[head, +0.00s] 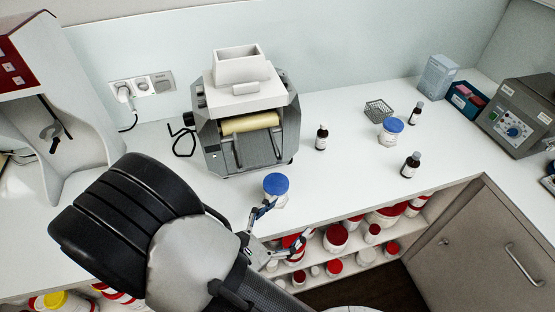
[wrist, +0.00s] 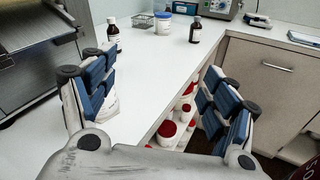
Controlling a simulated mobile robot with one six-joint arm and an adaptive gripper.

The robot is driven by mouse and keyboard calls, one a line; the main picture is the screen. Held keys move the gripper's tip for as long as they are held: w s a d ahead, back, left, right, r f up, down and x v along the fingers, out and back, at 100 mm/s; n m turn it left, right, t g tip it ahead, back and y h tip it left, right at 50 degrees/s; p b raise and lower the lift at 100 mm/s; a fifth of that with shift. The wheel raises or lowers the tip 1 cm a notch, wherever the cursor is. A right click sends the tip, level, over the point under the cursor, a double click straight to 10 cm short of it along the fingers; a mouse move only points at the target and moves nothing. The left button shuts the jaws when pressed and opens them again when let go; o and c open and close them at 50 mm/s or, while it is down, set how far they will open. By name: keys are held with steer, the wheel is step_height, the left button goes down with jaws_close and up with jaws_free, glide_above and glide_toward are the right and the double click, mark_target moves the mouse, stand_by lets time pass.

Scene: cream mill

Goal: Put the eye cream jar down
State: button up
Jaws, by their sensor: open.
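A white jar with a blue lid (head: 276,186) stands upright on the white counter, near its front edge and in front of the mill. I cannot read its label, so I cannot tell by print that it is the eye cream jar. My gripper (head: 287,224) is open and empty, beside this jar at the counter's edge. In the wrist view the fingers of my gripper (wrist: 158,75) are spread wide with nothing between them. Part of a white jar body (wrist: 110,104) shows behind the left finger, which hides the rest. I cannot tell whether they touch.
The mill (head: 247,120) stands behind the jar. Dark bottles (head: 321,137) (head: 411,165) (head: 416,112), another blue-lidded jar (head: 390,131) and a wire basket (head: 378,110) stand to the right. Red-lidded tubs (head: 335,237) fill the shelf below. The counter between mill and right-hand bottles is partly clear.

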mark_target(276, 186)
steer(key=s+a+f+n+t+y, duration=0.1)
steer(key=a+f+n+t+y, duration=0.45)
steer(key=a+f+n, duration=0.2)
steer(key=shift+y, duration=0.25)
steer(key=b+x, duration=0.1)
steer(key=x, duration=0.7)
steer(key=b+x, duration=0.1)
steer(key=x, duration=0.8)
steer(key=shift+d, duration=0.25)
steer(key=shift+s, duration=0.1)
steer(key=c, duration=1.2)
steer(key=shift+r, duration=0.1)
